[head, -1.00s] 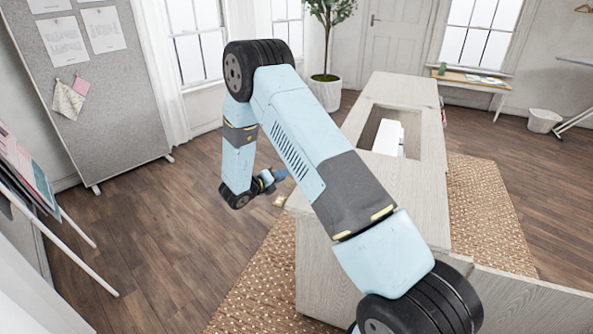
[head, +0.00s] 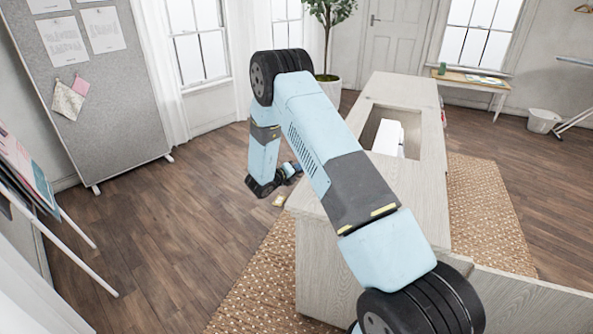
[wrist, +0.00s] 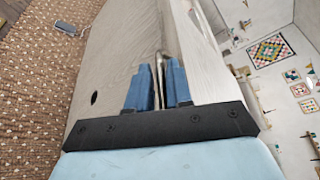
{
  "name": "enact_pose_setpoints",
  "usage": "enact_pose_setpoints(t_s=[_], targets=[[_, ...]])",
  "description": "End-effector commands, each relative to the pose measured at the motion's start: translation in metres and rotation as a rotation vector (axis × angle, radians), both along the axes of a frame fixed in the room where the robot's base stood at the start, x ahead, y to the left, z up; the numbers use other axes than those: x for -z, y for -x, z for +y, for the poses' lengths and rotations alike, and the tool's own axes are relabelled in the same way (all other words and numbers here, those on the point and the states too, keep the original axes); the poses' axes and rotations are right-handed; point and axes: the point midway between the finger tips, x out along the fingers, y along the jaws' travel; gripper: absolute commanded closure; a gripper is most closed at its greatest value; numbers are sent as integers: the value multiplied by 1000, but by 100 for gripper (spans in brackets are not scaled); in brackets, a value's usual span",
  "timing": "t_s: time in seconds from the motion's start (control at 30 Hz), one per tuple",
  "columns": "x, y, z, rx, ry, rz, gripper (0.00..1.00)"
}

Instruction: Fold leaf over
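The pale wood sewing cabinet (head: 425,200) stands right of centre in the head view, with a white sewing machine (head: 389,138) in the opening of its top. My gripper (head: 293,170) is at the cabinet's left side, largely hidden by my arm. In the wrist view my gripper's two blue fingers (wrist: 161,80) stand a little apart, over pale wood panels (wrist: 120,55). A narrow grey edge runs between and beyond the fingers; I cannot tell whether they touch it. Which panel is the leaf is not clear.
A pale panel (head: 540,305) extends from the cabinet at lower right. A patterned rug (head: 250,290) lies under the cabinet. A grey pinboard (head: 110,110) stands at left, a potted plant (head: 327,85) behind.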

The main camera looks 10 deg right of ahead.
Motion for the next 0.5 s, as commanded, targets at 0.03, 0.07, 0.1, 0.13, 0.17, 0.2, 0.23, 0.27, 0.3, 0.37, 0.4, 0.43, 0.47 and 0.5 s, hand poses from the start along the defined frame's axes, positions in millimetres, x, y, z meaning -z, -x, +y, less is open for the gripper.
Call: enact_pose_setpoints(t_s=[0.03, 0.07, 0.1, 0.13, 0.17, 0.2, 0.23, 0.27, 0.3, 0.37, 0.4, 0.43, 0.47, 0.5], targets=[[0, 0, 0, 0, 0, 0, 80], [0, 0, 0, 0, 0, 0, 80], [0, 0, 0, 0, 0, 0, 84], [0, 0, 0, 0, 0, 0, 87], [0, 0, 0, 0, 0, 0, 89], [0, 0, 0, 0, 0, 0, 93], [0, 0, 0, 0, 0, 0, 96], [0, 0, 0, 0, 0, 0, 99], [0, 0, 0, -1, -1, 0, 100], [0, 0, 1, -1, -1, 0, 100], [0, 0, 1, -1, -1, 0, 100], [1, 0, 1, -1, -1, 2, 100], [1, 0, 1, -1, -1, 2, 100], [1, 0, 1, -1, -1, 2, 100]])
